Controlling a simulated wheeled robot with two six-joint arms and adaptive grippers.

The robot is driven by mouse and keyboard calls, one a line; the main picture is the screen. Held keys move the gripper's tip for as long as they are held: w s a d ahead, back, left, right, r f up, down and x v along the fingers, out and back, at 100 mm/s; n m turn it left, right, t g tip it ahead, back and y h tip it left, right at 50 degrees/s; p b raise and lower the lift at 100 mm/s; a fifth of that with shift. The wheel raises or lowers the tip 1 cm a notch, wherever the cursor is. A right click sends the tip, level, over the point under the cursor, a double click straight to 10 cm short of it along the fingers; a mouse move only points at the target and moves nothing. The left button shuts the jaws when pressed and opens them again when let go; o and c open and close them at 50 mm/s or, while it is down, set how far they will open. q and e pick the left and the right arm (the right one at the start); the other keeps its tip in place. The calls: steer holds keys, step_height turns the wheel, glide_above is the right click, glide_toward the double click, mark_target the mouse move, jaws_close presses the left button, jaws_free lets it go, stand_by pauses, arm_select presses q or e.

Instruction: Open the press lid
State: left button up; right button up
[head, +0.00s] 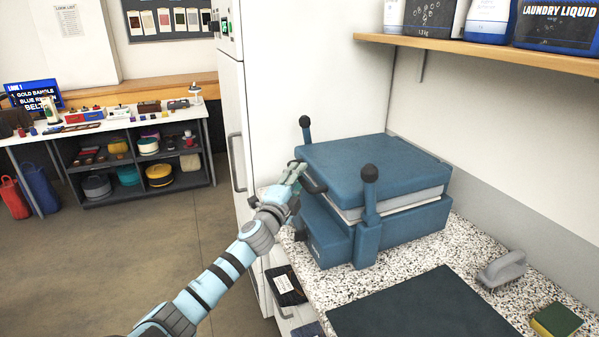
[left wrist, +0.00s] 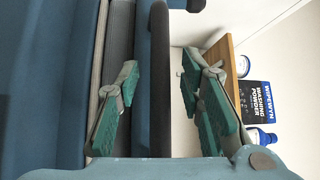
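The blue press (head: 400,228) stands on the speckled counter. Its blue lid (head: 372,165) lies down over a pale pad layer, with no clear gap between. A dark handle bar (head: 314,182) sticks out at the lid's front edge. My left gripper (head: 295,174) is at this handle. In the left wrist view the dark bar (left wrist: 160,80) runs between the two green-padded fingers of the left gripper (left wrist: 163,95), with space on both sides. The fingers look apart and not closed on it. My right gripper is not in view.
A dark mat (head: 430,307), a grey iron-like item (head: 502,270) and a green-yellow sponge (head: 556,320) lie on the counter (head: 470,260). A wooden shelf (head: 470,47) with laundry containers hangs above. A white cabinet (head: 310,70) stands behind.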

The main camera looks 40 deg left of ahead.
arm_select(q)
steer(key=shift+w+a, duration=0.2)
steer(key=shift+w, duration=0.35)
steer(key=shift+c, duration=0.6)
jaws_close()
steer(key=shift+r, duration=0.1)
